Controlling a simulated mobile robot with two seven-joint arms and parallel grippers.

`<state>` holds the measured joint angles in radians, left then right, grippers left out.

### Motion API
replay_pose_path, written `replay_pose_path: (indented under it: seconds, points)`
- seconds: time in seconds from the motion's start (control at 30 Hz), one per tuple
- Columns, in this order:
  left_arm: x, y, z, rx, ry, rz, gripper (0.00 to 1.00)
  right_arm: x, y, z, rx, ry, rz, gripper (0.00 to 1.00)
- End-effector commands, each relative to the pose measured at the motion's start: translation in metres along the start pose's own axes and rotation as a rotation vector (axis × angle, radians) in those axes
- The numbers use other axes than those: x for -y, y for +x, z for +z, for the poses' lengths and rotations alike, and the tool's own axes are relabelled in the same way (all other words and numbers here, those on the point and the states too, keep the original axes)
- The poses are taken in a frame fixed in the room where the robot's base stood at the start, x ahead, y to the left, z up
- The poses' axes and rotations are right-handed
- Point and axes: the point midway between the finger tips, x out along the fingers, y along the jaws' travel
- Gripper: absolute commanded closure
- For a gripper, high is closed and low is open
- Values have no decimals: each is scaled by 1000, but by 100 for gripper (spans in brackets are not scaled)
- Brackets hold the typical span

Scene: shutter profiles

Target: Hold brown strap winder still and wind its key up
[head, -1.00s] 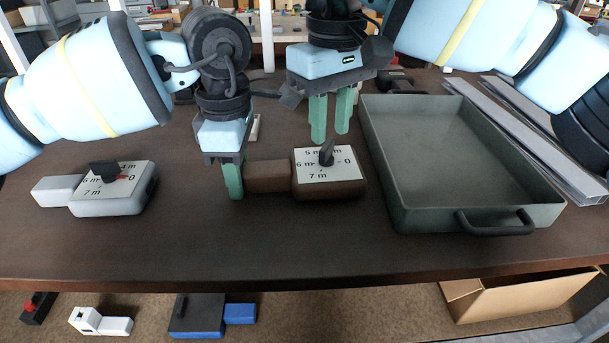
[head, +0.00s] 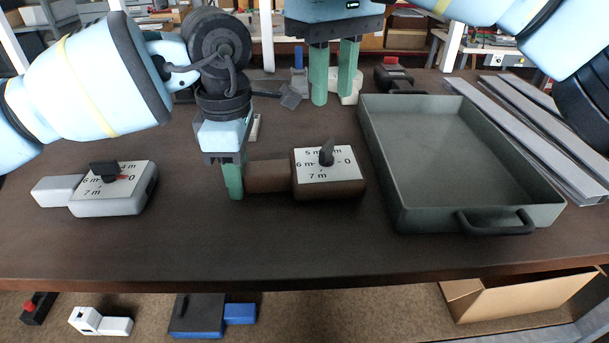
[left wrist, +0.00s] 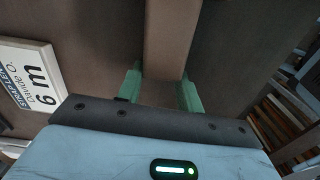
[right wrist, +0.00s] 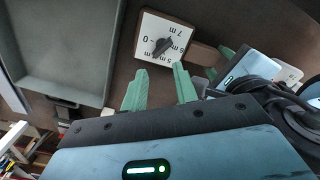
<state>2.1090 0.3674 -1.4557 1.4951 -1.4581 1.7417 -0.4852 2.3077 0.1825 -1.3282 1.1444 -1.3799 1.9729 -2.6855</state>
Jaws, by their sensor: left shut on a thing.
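The brown strap winder (head: 330,189) lies on the table in the middle of the head view, its narrow end (head: 268,177) pointing left. A white dial plate with length marks and a dark upright key (head: 327,154) is on top; the key also shows in the right wrist view (right wrist: 163,46). My left gripper (head: 234,182) is shut on the narrow end, which runs between its fingers in the left wrist view (left wrist: 160,92). My right gripper (head: 334,75) is open and empty, raised above and behind the winder, apart from the key.
A grey winder (head: 115,197) with a dark key lies to the left. A grey-green tray (head: 395,190) stands close on the right, with metal profiles (head: 545,145) beyond. The table front is clear.

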Motion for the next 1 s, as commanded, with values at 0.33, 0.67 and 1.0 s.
replay_pose_path:
  seconds: [0.33,0.67,1.0]
  points:
    - [0,-1,0,1,0,1,91,2,11,2,124,265,-99,71]
    - [0,-1,0,1,0,1,91,4,14,3,391,831,-252,71]
    - [0,-1,0,1,0,1,91,4,10,1,497,1042,-293,71]
